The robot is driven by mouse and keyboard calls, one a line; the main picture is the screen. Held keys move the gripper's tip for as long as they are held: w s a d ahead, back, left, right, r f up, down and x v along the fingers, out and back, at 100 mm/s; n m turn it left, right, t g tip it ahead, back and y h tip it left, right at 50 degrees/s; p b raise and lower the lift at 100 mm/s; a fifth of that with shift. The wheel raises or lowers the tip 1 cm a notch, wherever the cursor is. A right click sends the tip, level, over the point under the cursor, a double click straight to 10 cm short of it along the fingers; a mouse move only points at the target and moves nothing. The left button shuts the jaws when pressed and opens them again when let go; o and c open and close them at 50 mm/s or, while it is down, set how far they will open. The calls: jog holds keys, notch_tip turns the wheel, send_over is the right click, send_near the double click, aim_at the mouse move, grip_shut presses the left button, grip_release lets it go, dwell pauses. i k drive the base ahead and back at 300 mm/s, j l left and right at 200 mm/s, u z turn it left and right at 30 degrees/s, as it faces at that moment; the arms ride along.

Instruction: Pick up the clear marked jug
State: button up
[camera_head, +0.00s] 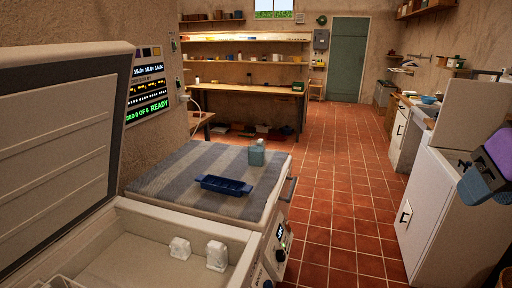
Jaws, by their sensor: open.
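A small pale blue-green container (256,154) stands upright on the far right part of a striped cloth; it may be the clear marked jug, but it is too small here to make out any markings.
A dark blue tray (226,186) lies on the grey-striped cloth (160,184), nearer than the container. In front is an open chest (190,225) with white lumps inside and its lid raised at left. The tiled floor (345,200) is clear.

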aim_at(257, 149)
jog(key=i+l+u, duration=0.45)
jog(key=i+l, duration=1.8)
